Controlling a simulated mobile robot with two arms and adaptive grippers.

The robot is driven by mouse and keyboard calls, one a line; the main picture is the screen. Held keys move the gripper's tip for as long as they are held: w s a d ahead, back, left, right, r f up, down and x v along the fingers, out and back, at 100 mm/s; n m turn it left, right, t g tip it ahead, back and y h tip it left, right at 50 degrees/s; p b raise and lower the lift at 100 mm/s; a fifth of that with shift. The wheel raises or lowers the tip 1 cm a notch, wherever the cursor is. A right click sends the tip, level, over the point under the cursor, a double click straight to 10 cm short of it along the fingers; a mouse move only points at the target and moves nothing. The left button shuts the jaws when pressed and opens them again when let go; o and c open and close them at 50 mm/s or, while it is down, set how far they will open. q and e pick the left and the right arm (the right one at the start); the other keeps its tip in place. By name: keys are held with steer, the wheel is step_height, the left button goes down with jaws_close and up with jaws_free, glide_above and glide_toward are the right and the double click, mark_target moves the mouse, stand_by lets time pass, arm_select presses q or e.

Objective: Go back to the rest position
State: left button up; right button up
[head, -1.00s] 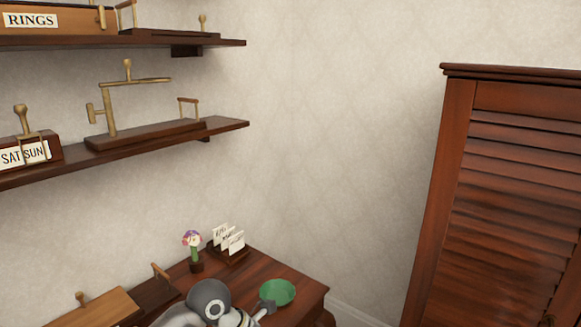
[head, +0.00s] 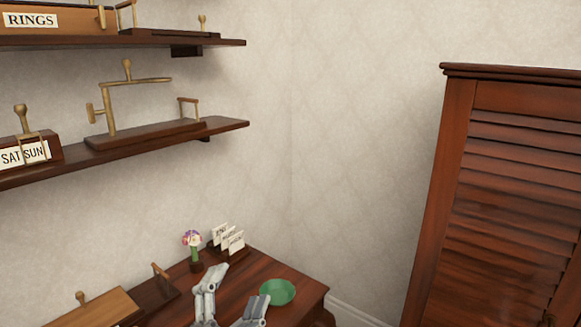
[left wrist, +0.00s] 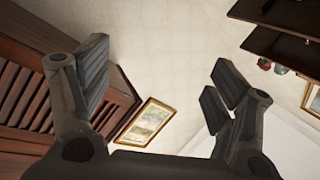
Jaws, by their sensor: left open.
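My left gripper (head: 236,291) is low in the head view, in front of the wooden table (head: 300,303). Its two grey fingers point up and are spread apart, with nothing between them. In the left wrist view the same gripper (left wrist: 160,95) is open and empty, with the pale wall behind it. My right gripper is not in view.
A green bowl (head: 278,291), a potted flower (head: 192,246) and a card holder (head: 228,243) stand on the table close to my left gripper. Wall shelves (head: 180,135) hang at the left. A louvred cabinet (head: 510,200) stands at the right.

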arm_select(q)
steer(key=s+a+f+n+g+y, duration=0.3)
steer(key=a+f+n+g+y, duration=0.15)
steer(key=f, duration=0.35)
steer(key=s+a+f+n+g+y, duration=0.3)
steer(key=a+f+n, duration=0.25)
steer(key=f, duration=0.35)
steer(key=s+a+f+n+g+h, duration=0.1)
steer(key=s+f+g, duration=0.45)
steer(key=s, duration=0.45)
steer(key=s+f+n+g, duration=0.1)
steer(key=s+f+g, duration=0.4)
steer(key=s, duration=0.5)
step_height(320, 180, down, 26)
steer(key=s, duration=0.1)
steer(key=s+a+f+g, duration=0.1)
steer(key=s+a+f, duration=0.2)
steer(key=s+f, duration=1.4)
steer(key=shift+s+f+m+g, duration=0.25)
steer(key=shift+s+m+g, duration=0.05)
steer(key=shift+s+g, duration=0.1)
